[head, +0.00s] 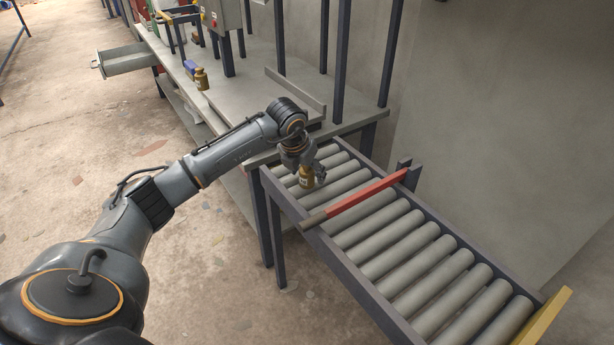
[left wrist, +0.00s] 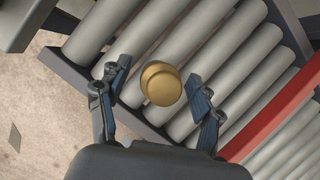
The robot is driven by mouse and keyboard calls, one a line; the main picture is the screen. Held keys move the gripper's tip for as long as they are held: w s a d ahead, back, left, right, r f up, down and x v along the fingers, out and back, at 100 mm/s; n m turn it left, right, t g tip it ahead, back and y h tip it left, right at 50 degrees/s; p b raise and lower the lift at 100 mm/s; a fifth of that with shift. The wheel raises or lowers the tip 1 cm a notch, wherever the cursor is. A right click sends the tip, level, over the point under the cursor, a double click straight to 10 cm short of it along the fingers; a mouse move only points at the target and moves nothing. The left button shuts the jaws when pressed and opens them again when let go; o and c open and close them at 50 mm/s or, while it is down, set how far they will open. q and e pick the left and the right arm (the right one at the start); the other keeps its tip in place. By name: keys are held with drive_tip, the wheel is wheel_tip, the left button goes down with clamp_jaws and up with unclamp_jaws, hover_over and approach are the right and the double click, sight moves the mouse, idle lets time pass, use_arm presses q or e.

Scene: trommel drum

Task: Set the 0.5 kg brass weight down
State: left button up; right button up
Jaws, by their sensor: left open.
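The brass weight (head: 306,179) stands on the grey rollers at the near left end of the roller conveyor (head: 337,243). In the left wrist view the weight (left wrist: 162,84) shows from above as a round gold knob over a wider body. My left gripper (head: 310,168) is above and around it, pointing down. Its two fingers are spread to either side of the weight, with a visible gap on each side, so it is open. The gripper hides part of the weight in the head view. My right gripper is not in view.
A red bar (head: 368,194) crosses the conveyor just right of the weight. Behind is a grey workbench (head: 245,97) with upright posts. An open drawer (head: 128,62) juts out at the back left. The rollers right of the bar are clear.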

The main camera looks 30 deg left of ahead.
use_arm(q)
clamp_jaws()
drive_tip(key=shift+r, duration=0.1)
